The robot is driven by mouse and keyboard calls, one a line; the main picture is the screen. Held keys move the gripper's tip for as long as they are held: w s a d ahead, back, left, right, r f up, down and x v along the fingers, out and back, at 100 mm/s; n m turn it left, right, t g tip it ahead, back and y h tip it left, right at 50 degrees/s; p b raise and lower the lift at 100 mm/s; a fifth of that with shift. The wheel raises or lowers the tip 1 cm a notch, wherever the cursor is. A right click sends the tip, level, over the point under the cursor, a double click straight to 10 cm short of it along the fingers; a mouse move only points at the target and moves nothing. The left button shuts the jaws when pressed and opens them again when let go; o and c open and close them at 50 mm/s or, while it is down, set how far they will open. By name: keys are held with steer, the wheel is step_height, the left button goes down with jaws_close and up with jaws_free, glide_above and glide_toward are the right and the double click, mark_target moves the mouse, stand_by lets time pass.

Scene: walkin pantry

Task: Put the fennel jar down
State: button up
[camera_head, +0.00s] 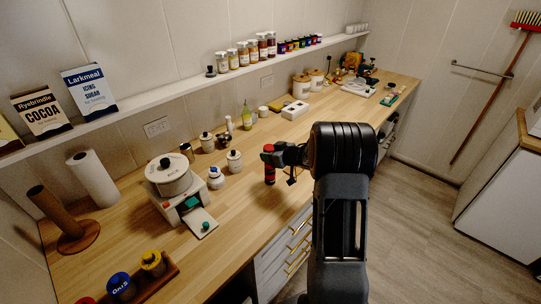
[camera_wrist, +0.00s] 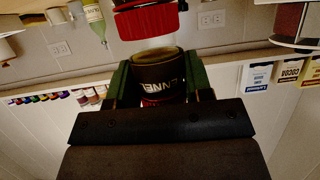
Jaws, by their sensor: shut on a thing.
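My gripper (camera_wrist: 158,85) is shut on the fennel jar (camera_wrist: 160,68), a dark-labelled jar held between the two green fingers in the wrist view. I cannot tell whether the jar's base touches the counter. A red ringed thing (camera_wrist: 145,21) shows beyond the jar in the wrist view; I cannot tell what it is.
White canisters (camera_head: 234,162) and a white appliance (camera_head: 182,202) stand left of the jar. A green bottle (camera_head: 247,116) and a white box (camera_head: 295,110) stand behind.

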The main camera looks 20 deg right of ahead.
steer(key=shift+f, duration=0.35)
steer(key=shift+f, duration=0.35)
steer(key=o, duration=0.9)
steer(key=shift+r, duration=0.1)
